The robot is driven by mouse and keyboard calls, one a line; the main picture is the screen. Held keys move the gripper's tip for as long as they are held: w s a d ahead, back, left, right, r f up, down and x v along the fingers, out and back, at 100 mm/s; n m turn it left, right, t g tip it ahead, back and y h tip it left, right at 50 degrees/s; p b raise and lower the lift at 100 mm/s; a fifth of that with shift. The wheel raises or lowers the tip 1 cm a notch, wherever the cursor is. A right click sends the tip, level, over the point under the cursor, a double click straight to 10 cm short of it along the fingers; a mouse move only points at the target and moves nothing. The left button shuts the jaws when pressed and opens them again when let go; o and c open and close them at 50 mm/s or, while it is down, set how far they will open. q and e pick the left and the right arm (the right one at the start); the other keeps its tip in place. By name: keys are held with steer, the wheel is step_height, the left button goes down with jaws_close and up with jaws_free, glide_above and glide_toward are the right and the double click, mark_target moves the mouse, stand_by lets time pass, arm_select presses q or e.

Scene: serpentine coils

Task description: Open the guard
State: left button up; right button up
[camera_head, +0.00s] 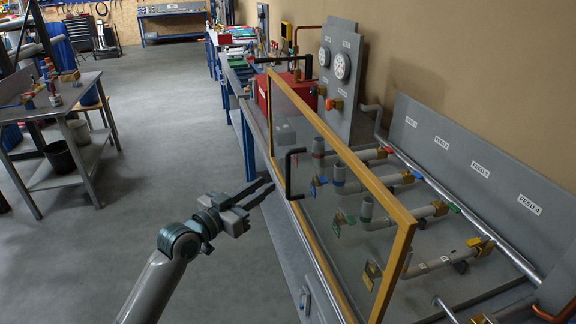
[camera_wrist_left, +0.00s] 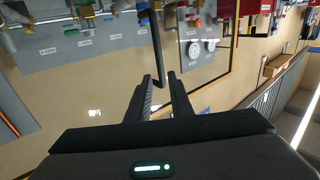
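The guard (camera_head: 399,262) is a clear panel in a yellow-orange frame, standing upright along the front of the bench before the pipes. Its black bar handle (camera_head: 289,175) is on the near face, towards the frame's left part. My left gripper (camera_head: 268,189) is just left of the handle, fingers pointing at it, open and empty. In the left wrist view the handle (camera_wrist_left: 157,45) lies beyond and roughly between the open fingertips (camera_wrist_left: 160,77); I see no contact. The guard's frame (camera_wrist_left: 234,55) also shows there. My right gripper is not in view.
Behind the guard are grey pipes with coloured valves and padlocks, below a grey labelled panel (camera_head: 480,180). A gauge board (camera_head: 340,75) and a red box (camera_head: 290,98) stand at the far end. A side table (camera_head: 60,105) is at left. The floor (camera_head: 170,130) between is clear.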

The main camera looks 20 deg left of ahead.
mark_target(286, 171)
arm_select(q)
steer(key=p+x, duration=0.3)
steer(key=x, duration=0.8)
steer(key=shift+w, duration=0.1)
jaws_close()
